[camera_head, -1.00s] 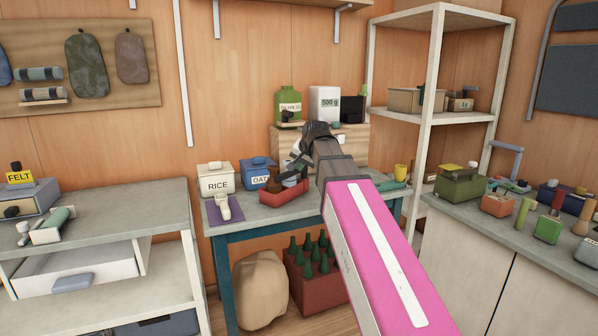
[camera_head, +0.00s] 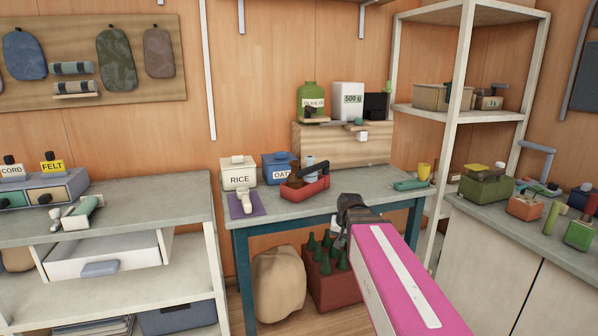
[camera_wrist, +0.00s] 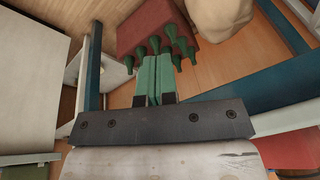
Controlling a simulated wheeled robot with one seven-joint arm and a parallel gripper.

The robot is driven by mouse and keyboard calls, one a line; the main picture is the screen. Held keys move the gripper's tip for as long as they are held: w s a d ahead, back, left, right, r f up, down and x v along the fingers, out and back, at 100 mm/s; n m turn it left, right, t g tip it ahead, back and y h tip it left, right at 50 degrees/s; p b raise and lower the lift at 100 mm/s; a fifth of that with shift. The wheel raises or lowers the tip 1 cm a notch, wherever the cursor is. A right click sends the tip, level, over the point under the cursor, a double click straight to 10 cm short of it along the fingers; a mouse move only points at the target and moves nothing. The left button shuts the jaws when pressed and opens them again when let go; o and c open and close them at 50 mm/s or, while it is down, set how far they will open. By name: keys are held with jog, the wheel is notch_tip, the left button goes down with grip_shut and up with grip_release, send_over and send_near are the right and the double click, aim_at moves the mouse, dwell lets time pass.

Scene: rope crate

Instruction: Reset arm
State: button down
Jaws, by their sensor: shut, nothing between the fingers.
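My gripper (camera_head: 339,238) hangs in front of the table's front edge in the head view, largely hidden behind my own wrist. In the wrist view its two green fingers (camera_wrist: 156,78) are together with nothing between them. They point toward the red crate of green bottles (camera_wrist: 152,22) under the table and appear apart from it. That crate (camera_head: 335,288) stands on the floor in the head view.
The table (camera_head: 375,183) holds a RICE box (camera_head: 239,174), an OAT box (camera_head: 277,166) and a red tray (camera_head: 305,190). A beige sack (camera_head: 279,283) sits below. A shelf unit (camera_head: 466,110) and right counter (camera_head: 500,226) flank my arm.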

jog(key=s+d+f+n+g+h, duration=0.1)
jog(key=s+d+f+n+g, duration=0.1)
jog(key=s+f, duration=1)
notch_tip(320, 180, down, 2)
jog(key=shift+d+g, duration=0.4)
jog(key=shift+d, duration=0.5)
dwell(0.4)
